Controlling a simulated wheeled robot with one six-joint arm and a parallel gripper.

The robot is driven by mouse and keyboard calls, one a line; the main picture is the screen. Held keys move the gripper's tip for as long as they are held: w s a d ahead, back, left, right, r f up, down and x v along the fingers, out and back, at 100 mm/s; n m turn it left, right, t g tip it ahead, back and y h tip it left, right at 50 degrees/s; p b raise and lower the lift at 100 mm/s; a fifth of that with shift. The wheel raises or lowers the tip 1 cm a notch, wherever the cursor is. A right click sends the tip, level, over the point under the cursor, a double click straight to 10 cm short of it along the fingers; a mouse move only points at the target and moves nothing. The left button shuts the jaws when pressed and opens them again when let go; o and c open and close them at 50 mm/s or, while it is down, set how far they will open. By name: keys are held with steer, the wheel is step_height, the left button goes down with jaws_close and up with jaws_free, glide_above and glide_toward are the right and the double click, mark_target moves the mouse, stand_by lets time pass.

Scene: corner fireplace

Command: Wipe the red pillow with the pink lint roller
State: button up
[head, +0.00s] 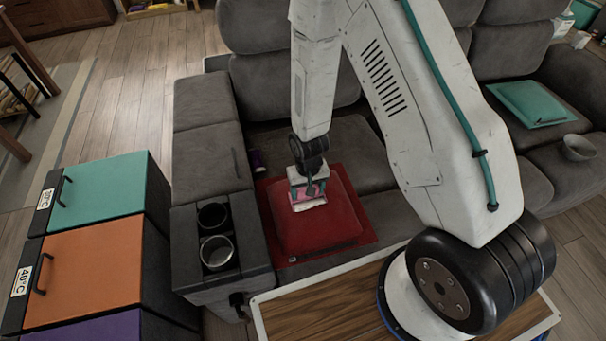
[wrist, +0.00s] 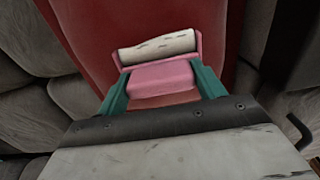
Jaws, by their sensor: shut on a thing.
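The red pillow (head: 318,227) lies on a grey sofa seat, on a flat red piece of fabric (head: 277,240). My gripper (head: 308,190) is over the pillow's upper middle in the head view. It is shut on the pink lint roller (wrist: 162,78), with one teal finger on each side of its pink body. The roller's white, dark-flecked sheet (wrist: 158,46) points away from my gripper, over the red pillow (wrist: 90,25) in the wrist view. I cannot tell whether the roller touches the pillow.
A console with two cup holders (head: 218,252) stands left of the pillow. Coloured drawer boxes (head: 84,258) are further left. A teal pillow (head: 532,103) and a grey bowl (head: 578,147) are on the sofa at right. A small purple object (head: 257,161) sits beside the armrest.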

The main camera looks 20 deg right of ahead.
steer(key=shift+a+r, duration=0.15)
steer(key=shift+a, duration=0.05)
step_height(320, 180, up, 2)
steer(key=shift+w+d, duration=0.1)
steer(key=shift+r, duration=2.9)
